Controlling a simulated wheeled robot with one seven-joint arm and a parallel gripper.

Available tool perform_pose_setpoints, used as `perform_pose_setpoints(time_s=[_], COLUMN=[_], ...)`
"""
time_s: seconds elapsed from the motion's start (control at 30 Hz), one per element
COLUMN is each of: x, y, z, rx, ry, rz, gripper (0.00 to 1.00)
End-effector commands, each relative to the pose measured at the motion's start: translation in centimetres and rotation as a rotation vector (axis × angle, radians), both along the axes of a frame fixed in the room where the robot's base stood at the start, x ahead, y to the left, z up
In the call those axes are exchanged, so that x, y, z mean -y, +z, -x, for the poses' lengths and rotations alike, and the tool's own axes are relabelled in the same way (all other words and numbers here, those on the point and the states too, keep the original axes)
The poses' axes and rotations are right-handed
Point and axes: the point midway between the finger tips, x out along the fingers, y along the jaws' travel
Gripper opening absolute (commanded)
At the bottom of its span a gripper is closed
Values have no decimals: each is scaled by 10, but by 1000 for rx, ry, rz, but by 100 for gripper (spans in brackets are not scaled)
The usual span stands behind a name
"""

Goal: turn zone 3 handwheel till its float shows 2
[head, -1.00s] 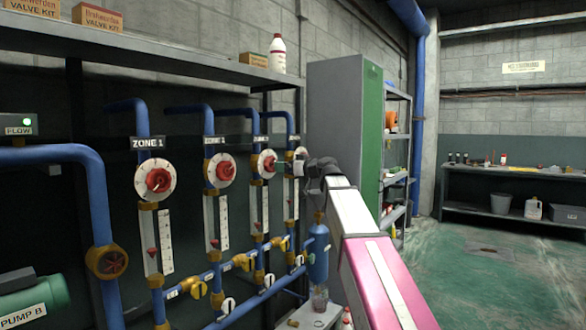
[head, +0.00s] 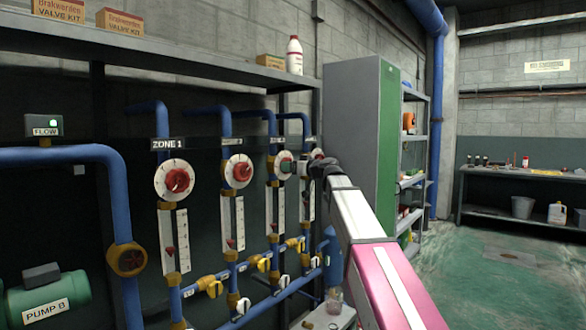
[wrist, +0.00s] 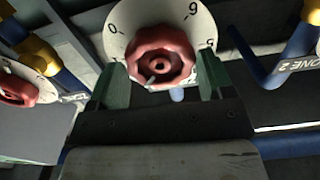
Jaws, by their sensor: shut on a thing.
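The zone 3 handwheel is a red knob (wrist: 160,58) on a white numbered dial (wrist: 118,45) in the wrist view. My gripper (wrist: 163,80) has one green finger on each side of the knob and is shut on it. In the head view my gripper (head: 297,168) is at the third dial from the left (head: 279,172), partly covering it. Below that dial is its white float scale (head: 274,207). A small red float shows low on it, but its reading is too small to tell.
The zone 1 handwheel (head: 177,180) and zone 2 handwheel (head: 242,171) stand to the left on blue pipes. A neighbouring red wheel (wrist: 18,90) is close by in the wrist view. Yellow valves (head: 263,264) line the lower pipe. A shelf (head: 200,64) runs above; open floor is right.

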Motion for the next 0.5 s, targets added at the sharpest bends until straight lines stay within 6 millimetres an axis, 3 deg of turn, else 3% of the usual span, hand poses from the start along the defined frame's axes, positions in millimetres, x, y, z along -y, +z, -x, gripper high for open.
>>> perform_pose_setpoints(time_s=[0.5], x=[1], y=[0], z=[1], rx=[-60], ry=[-1], rz=[-48], gripper=[46])
